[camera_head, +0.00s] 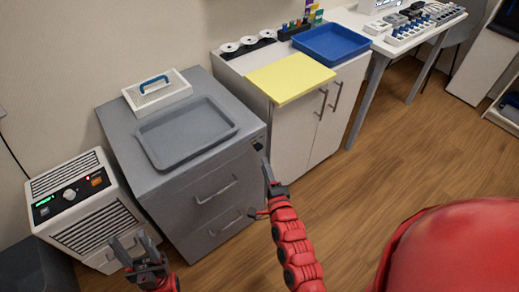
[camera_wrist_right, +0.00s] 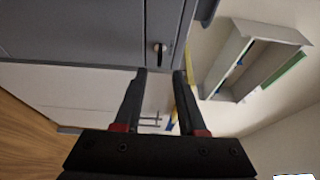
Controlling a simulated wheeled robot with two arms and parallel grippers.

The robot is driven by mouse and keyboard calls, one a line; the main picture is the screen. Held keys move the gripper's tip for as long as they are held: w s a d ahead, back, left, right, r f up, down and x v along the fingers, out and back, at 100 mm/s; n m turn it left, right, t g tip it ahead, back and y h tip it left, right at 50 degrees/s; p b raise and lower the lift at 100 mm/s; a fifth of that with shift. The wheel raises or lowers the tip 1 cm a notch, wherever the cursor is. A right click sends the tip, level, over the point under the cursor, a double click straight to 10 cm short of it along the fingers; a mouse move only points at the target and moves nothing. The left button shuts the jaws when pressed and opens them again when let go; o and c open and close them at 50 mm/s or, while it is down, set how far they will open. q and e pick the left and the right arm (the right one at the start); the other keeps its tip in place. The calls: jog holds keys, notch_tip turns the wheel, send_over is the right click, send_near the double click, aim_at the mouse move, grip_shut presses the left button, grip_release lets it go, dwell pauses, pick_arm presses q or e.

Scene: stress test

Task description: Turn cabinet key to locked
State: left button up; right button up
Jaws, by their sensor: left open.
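The grey drawer cabinet (camera_head: 190,215) stands at the left of the head view. A small dark lock with its key (camera_head: 257,144) sits at the upper right of its front. The key (camera_wrist_right: 158,49) also shows in the right wrist view, on the grey panel just beyond the fingertips. My right gripper (camera_head: 267,170) is close to the lock. In the right wrist view my right gripper (camera_wrist_right: 159,72) is open, its fingers apart with the key roughly between their lines and nothing held. My left gripper (camera_head: 131,243) is open and empty, low in front of the white machine.
A grey tray (camera_head: 187,132) and a white basket (camera_head: 156,95) with a blue handle lie on the cabinet. A white control-panel machine (camera_head: 85,205) stands left. A white cupboard (camera_head: 300,130) with a yellow board (camera_head: 290,78) stands right. Open wood floor (camera_head: 400,155) lies further right.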

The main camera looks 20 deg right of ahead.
aim_at(257, 146)
jog(key=w, duration=0.7)
jog(key=shift+w+d, duration=0.15)
jog(key=shift+w, duration=0.25)
grip_shut()
